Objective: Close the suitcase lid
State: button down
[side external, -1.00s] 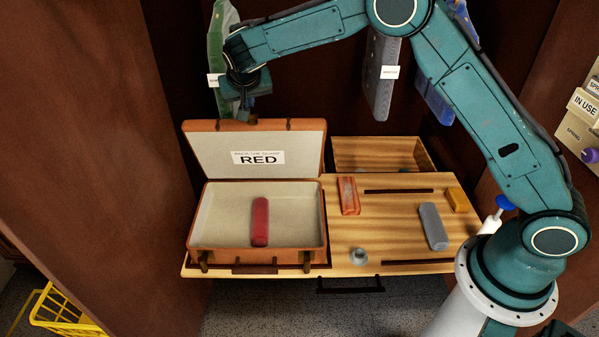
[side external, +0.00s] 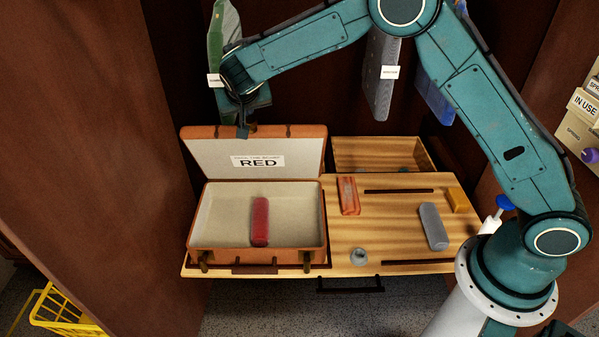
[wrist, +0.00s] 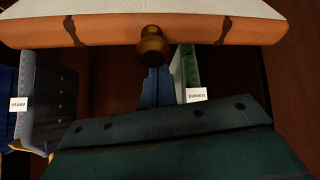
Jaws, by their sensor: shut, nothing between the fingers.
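The orange-brown suitcase (side external: 203,256) stands open on the wooden table. Its lid (side external: 206,152), with a pale lining and a white "RED" label (side external: 258,162), stands raised at the back. A red block (side external: 260,222) lies inside the base. My gripper (side external: 243,132) is shut and empty, pointing down at the lid's top edge, left of its middle. Its exact contact with the lid is hard to tell.
On the wooden table (side external: 390,233) right of the suitcase lie a red-orange block (side external: 349,195), a grey block (side external: 433,226), a yellow block (side external: 458,199) and a small grey round piece (side external: 359,256). Green (side external: 223,50) and grey (side external: 380,80) labelled panels hang behind. Space above the open base is clear.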

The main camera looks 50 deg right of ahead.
jog(key=s+a+f+t+h, duration=0.1)
jog(key=s+a+f, duration=0.6)
jog(key=f, duration=0.2)
jog(key=s+a+f+t+h, duration=0.1)
jog(key=s+a+f, duration=0.6)
jog(key=f, duration=0.3)
jog(key=shift+s+a+h, duration=0.3)
jog(key=shift+s+a, duration=0.05)
jog(key=shift+a, duration=0.05)
jog(key=shift+r, duration=0.15)
jog(key=s+a, duration=0.6)
jog(key=shift+s+a+r, duration=0.2)
jog(key=shift+s+a, duration=0.05)
jog(key=shift+a, duration=0.15)
